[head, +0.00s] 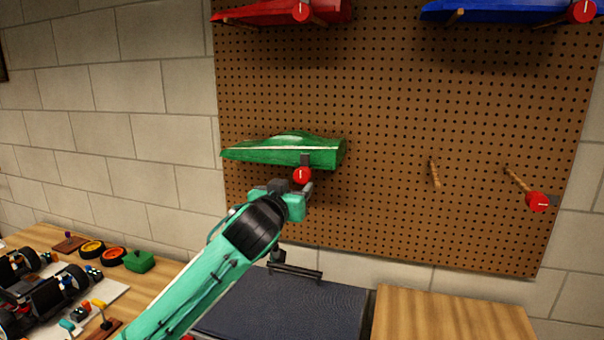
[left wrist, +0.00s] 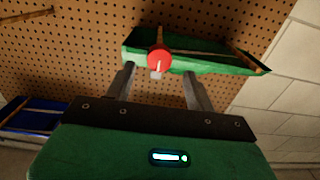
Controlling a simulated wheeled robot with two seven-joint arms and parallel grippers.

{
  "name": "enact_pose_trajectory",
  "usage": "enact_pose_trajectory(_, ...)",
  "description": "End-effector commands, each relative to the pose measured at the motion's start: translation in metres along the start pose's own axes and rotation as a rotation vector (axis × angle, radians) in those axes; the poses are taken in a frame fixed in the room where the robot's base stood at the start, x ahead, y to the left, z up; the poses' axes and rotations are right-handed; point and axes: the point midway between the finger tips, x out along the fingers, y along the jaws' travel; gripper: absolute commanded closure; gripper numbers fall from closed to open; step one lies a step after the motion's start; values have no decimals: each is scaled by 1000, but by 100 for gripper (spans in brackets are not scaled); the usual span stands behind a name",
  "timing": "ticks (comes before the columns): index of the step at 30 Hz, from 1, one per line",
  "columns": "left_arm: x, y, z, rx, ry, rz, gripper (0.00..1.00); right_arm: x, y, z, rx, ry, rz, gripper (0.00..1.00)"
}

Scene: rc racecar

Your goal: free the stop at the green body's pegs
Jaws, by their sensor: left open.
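The green body (head: 285,151) hangs on its pegs on the pegboard, left of centre in the head view. It also shows at the top of the left wrist view (left wrist: 200,52). A round red stop (head: 302,175) with a white mark sits at the peg end in front of the green body's lower right. In the left wrist view the red stop (left wrist: 159,58) lies ahead of and between the two finger tips. My left gripper (left wrist: 158,82) is open just below the stop, and no contact is visible. My right gripper is not in view.
A red body (head: 270,12) and a blue body (head: 500,11) hang above on pegs with red stops. An empty peg (head: 435,173) and a peg with a red stop (head: 538,201) are at right. A workbench (head: 40,237) with car parts stands lower left.

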Motion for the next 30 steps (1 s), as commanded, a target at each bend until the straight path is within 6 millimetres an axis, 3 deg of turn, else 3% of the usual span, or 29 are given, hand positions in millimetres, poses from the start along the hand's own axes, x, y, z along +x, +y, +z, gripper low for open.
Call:
enact_pose_trajectory(6, 37, 0, -2, 2, -2, -2, 45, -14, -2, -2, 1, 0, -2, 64)
enact_pose_trajectory(12, 62, 0, -1, 1, -2, -1, 45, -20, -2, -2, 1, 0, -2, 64)
enact_pose_trajectory(18, 73, 0, 0, 0, 0, -1, 45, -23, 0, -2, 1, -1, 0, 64)
enact_pose_trajectory(27, 75, 0, 0, 0, 0, 0, 45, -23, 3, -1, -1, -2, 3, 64)
enact_pose_trajectory(28, 74, 0, 0, 0, 0, 0, 47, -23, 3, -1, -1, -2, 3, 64)
enact_pose_trajectory(30, 74, 0, 0, 0, 0, 0, 61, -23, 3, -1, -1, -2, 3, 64)
